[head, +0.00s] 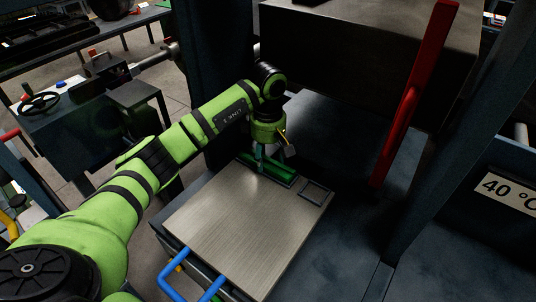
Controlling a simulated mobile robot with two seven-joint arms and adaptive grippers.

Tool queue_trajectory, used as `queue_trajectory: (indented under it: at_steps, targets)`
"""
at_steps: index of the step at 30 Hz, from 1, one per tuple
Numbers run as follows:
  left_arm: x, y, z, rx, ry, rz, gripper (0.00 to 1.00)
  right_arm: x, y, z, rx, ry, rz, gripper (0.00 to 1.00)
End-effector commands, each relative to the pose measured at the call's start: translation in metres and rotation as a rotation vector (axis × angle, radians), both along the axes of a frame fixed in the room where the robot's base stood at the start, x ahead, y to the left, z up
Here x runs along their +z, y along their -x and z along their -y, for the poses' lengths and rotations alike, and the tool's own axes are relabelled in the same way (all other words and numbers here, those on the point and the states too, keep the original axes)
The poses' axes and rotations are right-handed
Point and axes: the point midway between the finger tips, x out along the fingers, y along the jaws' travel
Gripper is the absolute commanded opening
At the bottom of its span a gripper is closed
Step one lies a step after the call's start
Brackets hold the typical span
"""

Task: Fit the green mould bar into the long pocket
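The green mould bar (280,173) lies along the back edge of the metal plate (235,215), at the dark-edged long pocket (293,183). Whether it sits fully down in the pocket or just above it, I cannot tell. My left gripper (263,162) points down at the bar's middle from above, with its fingers at or very near it. The fingers are small and partly hidden, so their grip does not show clearly. My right gripper is out of view.
A small square pocket (314,193) is beside the long one. Blue handles (190,286) stick out at the plate's front. A red lever (412,95) stands to the right, and a heavy press block (350,60) overhangs behind. The plate's top is clear.

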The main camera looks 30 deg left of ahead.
Motion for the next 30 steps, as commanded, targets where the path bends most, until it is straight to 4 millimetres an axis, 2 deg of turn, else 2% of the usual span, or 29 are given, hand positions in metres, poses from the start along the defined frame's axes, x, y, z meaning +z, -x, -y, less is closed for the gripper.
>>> queue_trajectory:
  at_steps: [1,2,15,20,27,30]
  targets:
    - [0.000,0.000,0.000,0.000,0.000,0.000,0.69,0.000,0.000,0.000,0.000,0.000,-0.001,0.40]
    - [0.000,0.000,0.000,0.000,0.000,0.000,0.77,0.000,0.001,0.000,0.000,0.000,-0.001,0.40]
    - [0.005,0.000,0.000,0.000,0.001,0.000,0.77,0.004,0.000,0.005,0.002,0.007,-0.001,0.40]
    - [0.026,-0.001,0.000,0.000,0.000,0.003,0.77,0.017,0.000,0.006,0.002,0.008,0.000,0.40]
    - [0.068,-0.001,0.000,0.001,-0.001,0.002,0.77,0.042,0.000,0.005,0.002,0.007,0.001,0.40]
    - [0.077,0.000,0.000,0.000,0.000,0.000,0.77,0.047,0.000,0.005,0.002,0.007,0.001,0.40]
